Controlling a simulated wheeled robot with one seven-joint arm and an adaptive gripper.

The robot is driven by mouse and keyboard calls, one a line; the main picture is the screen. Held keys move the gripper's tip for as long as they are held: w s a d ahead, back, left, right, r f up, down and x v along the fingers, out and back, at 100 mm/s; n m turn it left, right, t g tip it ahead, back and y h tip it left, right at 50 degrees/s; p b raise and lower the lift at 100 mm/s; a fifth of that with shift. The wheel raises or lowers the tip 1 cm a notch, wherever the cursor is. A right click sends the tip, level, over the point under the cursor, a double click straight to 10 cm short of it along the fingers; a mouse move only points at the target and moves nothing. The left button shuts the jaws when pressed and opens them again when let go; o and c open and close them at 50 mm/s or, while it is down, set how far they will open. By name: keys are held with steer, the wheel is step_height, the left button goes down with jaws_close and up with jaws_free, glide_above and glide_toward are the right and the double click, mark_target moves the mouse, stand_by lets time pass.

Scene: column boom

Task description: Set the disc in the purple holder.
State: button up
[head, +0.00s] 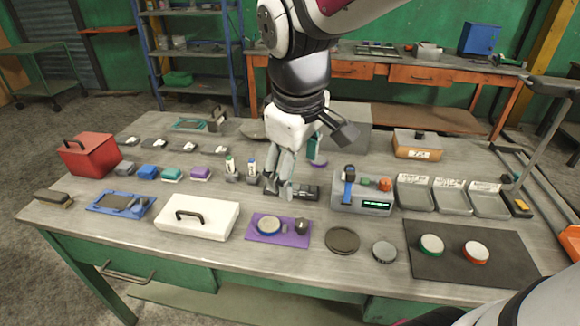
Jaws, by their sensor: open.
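My gripper (278,187) points down over the middle of the bench, open, with nothing visible between its fingers. A small purple block-like piece (200,174) stands left of it in a row of coloured blocks. Another purple piece (318,163), with a teal upright part by it, is partly hidden behind my gripper. I cannot tell which is the task's disc.
A white handled box (198,217) and red toolbox (88,155) stand left. A grey device (362,197) and trays (450,197) stand right. Small white-topped bottles (230,168) are close to my gripper.

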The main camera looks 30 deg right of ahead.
steer(key=s+r+m+t+y, duration=0.1)
steer(key=s+m, duration=0.4)
steer(key=s, duration=0.6)
steer(key=shift+s+a+r+m+t, duration=0.25)
steer(key=shift+r+m+t, duration=0.05)
steer(key=shift+r+t, duration=0.35)
steer(key=shift+d, duration=0.1)
